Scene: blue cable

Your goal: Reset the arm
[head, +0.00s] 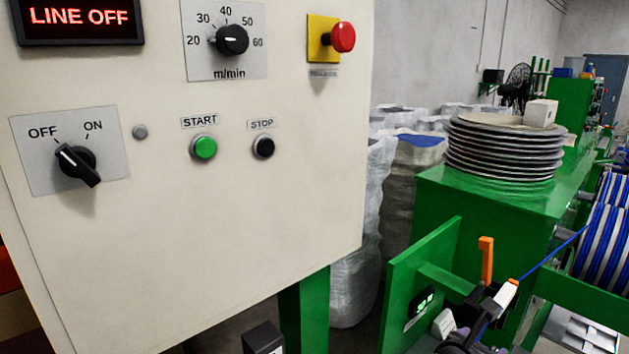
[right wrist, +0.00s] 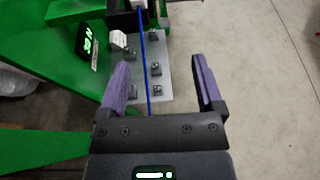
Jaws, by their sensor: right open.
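My right gripper (right wrist: 160,62) is open in the right wrist view, with its two purple fingers spread wide. Nothing is held between them. A blue cable (right wrist: 146,50) runs lengthwise over a grey metal plate (right wrist: 166,78) with several bolts, beyond and between the fingers in the picture. Whether the cable lies at the fingers' depth cannot be told. In the head view the blue cable (head: 553,254) slopes down from a spool to the dark parts at the lower right, where my right gripper cannot be made out clearly. My left gripper is not seen.
A pale control panel (head: 250,230) fills the left of the head view. Its display (head: 80,16) reads LINE OFF. A green bracket (head: 425,270), an orange upright piece (head: 486,260) and a cable spool (head: 605,240) stand at the right. Bare floor (right wrist: 275,100) lies right of the gripper.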

